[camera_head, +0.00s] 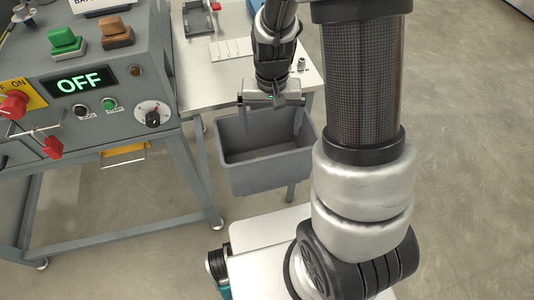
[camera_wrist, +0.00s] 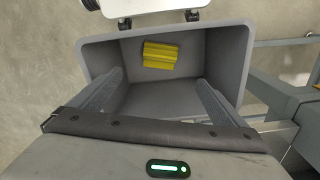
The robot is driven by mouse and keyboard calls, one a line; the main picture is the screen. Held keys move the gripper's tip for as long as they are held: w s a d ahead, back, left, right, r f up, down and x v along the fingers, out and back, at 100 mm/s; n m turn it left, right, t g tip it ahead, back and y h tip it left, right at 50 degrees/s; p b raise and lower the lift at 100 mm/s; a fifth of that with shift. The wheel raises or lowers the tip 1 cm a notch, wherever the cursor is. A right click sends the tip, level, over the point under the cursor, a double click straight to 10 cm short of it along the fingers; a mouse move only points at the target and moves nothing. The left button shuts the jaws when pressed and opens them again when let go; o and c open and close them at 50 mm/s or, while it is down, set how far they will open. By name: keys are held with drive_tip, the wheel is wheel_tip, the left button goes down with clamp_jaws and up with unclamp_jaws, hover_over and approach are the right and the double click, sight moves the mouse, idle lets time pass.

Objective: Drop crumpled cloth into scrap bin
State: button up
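The grey scrap bin (camera_head: 268,178) hangs or stands at the front of the light bench, below my gripper (camera_head: 270,128). In the wrist view, the bin (camera_wrist: 242,60) opens under the gripper (camera_wrist: 162,84). A yellow crumpled cloth (camera_wrist: 160,55) lies inside the bin, near the wall at the top of that view. The gripper's two fingers are wide apart with nothing between them, and they point down into the bin's mouth. The cloth is apart from both fingers. In the head view I cannot see the cloth.
A grey control cabinet (camera_head: 90,110) with an OFF display, red knobs and a dial stands left of the bin. The light bench (camera_head: 200,85) is behind the bin and carries a small grey container (camera_head: 197,22). Open floor (camera_head: 460,150) lies to the right.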

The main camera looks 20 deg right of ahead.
wheel_tip(320, 180, up, 17)
drive_tip(key=p, duration=0.3)
drive_tip(key=shift+r, duration=0.2)
idle(0.4)
drive_tip(key=s+r+n+t+p, duration=0.1)
drive_tip(key=s+r+p, duration=0.4)
drive_tip(key=r, duration=0.5)
drive_tip(key=s+r+n+t+p, duration=0.2)
drive_tip(key=s+r+t+p, duration=0.2)
drive_tip(key=s+r, duration=0.3)
wheel_tip(320, 180, up, 4)
drive_tip(key=shift+s+t+p, duration=0.25)
drive_tip(key=shift+t+p, duration=0.05)
drive_tip(key=shift+p, duration=0.5)
drive_tip(key=shift+a, duration=0.15)
